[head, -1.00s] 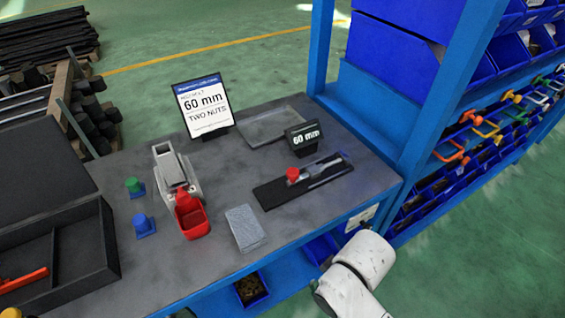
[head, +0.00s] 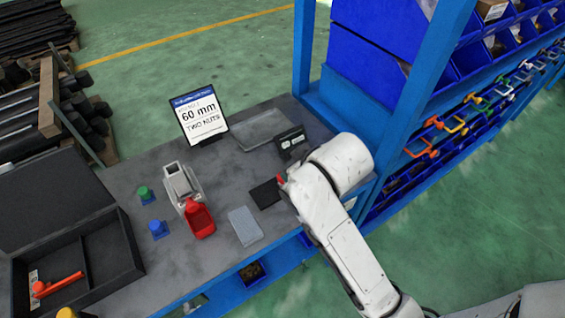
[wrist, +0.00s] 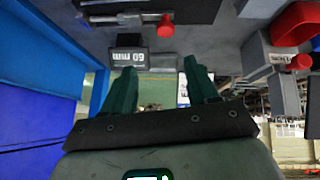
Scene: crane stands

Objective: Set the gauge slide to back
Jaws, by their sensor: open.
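The gauge slide is a red knob on a rail over a black base plate (head: 264,194). In the head view my white arm covers most of it, and only the base's left end and a sliver of the red knob (head: 280,179) show. In the wrist view, which is upside down, the red knob (wrist: 165,27) stands on the rail (wrist: 125,18) at the top. My gripper (wrist: 160,67) is open and empty, its two dark green fingers apart below the knob in the picture. The small display (wrist: 129,57) reads 60 mm. The fingertips are hidden in the head view.
A sign (head: 201,117) reads 60 mm, two nuts. A grey block (head: 245,226), a red scoop-like bin (head: 200,219) and green (head: 145,194) and blue (head: 158,229) knobs stand left. A blue rack post (head: 302,50) rises behind my arm. A shallow grey tray (head: 256,132) lies at the back.

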